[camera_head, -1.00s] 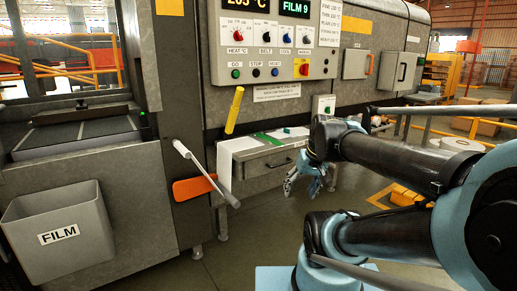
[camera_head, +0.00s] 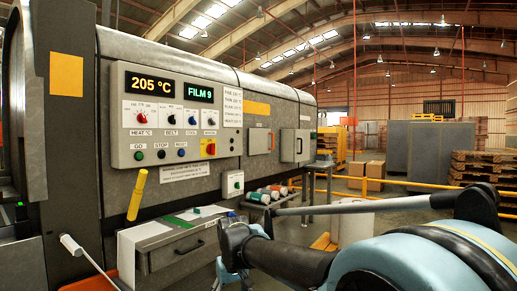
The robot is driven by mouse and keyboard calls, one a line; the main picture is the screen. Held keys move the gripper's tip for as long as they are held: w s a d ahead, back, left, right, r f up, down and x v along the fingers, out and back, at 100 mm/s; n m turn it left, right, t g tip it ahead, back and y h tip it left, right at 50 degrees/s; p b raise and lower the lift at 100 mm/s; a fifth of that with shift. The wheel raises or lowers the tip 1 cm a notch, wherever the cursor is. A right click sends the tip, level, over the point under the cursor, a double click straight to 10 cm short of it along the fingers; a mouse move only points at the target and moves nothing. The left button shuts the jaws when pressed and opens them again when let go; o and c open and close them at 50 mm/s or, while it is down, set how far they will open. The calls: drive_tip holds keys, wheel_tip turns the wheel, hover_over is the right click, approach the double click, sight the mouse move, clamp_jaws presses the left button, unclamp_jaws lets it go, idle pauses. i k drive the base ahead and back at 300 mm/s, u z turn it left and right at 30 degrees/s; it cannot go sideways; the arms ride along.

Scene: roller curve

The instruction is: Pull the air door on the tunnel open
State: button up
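The nearer door (camera_head: 259,141) has an orange handle, and the farther door (camera_head: 294,146) has a dark upright handle. I cannot read which is the air door. My gripper (camera_head: 228,274) is low in the picture, below and apart from both doors. My own arm and the lower picture edge hide most of it, so its fingers do not show clearly.
The control panel (camera_head: 178,115) shows 205 °C and FILM 9. A yellow lever (camera_head: 137,195) and a white-tipped rod (camera_head: 70,244) stick out on the left. A drawer unit (camera_head: 170,248) sits below the panel. A table with rolls (camera_head: 268,194), a yellow rail (camera_head: 400,183) and pallets (camera_head: 480,170) are farther right.

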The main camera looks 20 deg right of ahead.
sight(260, 140)
drive_tip(key=z, duration=0.65)
drive_tip(key=i, duration=1.4)
drive_tip(key=z, duration=0.35)
drive_tip(key=i, duration=1.45)
drive_tip(key=u, duration=0.35)
